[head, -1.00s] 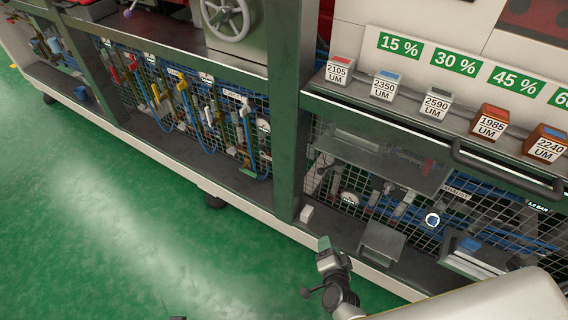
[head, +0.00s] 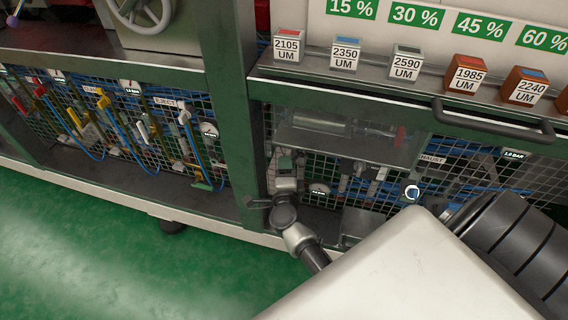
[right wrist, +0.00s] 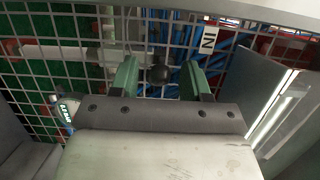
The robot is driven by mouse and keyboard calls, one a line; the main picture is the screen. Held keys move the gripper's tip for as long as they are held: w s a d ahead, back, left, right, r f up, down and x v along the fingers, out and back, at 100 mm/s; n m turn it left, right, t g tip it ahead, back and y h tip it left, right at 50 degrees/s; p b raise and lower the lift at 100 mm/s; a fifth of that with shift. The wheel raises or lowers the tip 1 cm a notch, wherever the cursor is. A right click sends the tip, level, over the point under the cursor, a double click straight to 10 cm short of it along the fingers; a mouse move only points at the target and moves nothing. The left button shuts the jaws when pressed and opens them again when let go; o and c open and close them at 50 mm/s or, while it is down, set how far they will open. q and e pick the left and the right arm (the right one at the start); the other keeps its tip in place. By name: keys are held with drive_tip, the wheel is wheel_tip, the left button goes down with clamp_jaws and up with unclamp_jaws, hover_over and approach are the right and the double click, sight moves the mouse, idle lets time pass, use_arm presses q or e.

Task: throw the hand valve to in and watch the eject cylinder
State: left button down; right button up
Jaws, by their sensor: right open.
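My right gripper (head: 286,165) is at the lower mesh panel, left of its middle. In the right wrist view its two green fingers (right wrist: 160,84) are open. A dark ball knob (right wrist: 159,74), seemingly the hand valve's, shows between the fingers, with gaps on both sides; I cannot tell its depth. A white IN label (right wrist: 208,40) is to its right. In the head view the gripper hides the knob. A clear cylinder (head: 320,122) lies level behind a pane above the gripper; it may be the eject cylinder. My left gripper is out of view.
A gauge (head: 318,188) is just right of the gripper and also shows in the right wrist view (right wrist: 66,107). A green post (head: 232,110) stands to the left. A dark handle bar (head: 490,122) juts out at upper right. Labelled blocks (head: 406,64) line the ledge.

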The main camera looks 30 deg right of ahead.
drive_tip(key=shift+x, duration=1.15)
clamp_jaws()
